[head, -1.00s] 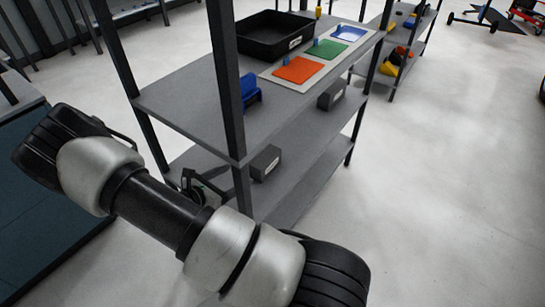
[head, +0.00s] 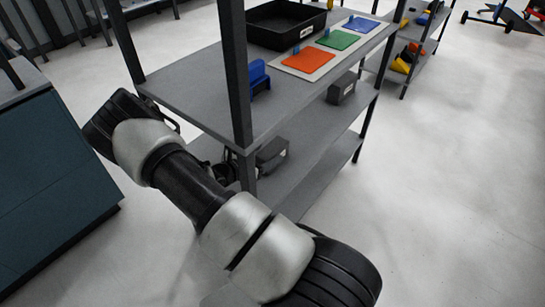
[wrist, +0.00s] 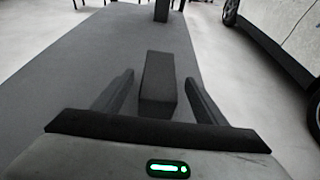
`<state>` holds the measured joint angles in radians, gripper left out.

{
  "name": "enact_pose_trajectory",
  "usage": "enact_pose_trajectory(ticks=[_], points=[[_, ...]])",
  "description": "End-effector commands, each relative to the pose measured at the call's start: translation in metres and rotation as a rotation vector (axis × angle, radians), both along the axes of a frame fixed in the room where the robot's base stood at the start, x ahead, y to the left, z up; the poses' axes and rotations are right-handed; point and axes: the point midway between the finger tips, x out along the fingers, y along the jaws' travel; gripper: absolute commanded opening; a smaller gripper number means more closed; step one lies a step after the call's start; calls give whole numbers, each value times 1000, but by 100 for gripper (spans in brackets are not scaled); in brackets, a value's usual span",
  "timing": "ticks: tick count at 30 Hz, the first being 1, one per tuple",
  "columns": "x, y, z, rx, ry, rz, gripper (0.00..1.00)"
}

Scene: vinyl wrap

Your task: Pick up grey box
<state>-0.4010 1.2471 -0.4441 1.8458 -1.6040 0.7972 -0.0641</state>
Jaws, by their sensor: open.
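A grey box (head: 271,154) stands on the lower shelf near the front post. In the wrist view the dark grey box (wrist: 158,82) lies lengthwise between the two fingers of my gripper (wrist: 159,78), with gaps on both sides. My gripper is open and holds nothing. How far down its fingers reach beside the box I cannot tell. In the head view my gripper (head: 226,170) is a dark shape left of the box, partly hidden by the post and my arm. A second grey box (head: 341,89) stands farther back on the lower shelf.
The upper shelf (head: 200,98) sits above the lower one and carries a black tray (head: 277,38), a blue holder (head: 258,77) and a mat with orange, green and blue squares (head: 308,62). A dark front post (head: 243,180) is close to my gripper.

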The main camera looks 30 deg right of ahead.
Motion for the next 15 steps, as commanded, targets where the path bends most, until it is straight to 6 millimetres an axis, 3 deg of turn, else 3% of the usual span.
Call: enact_pose_trajectory(ticks=[9, 15], points=[[15, -39, -15, 0, -1, -1, 66], [16, -41, -14, 0, -1, 1, 66]])
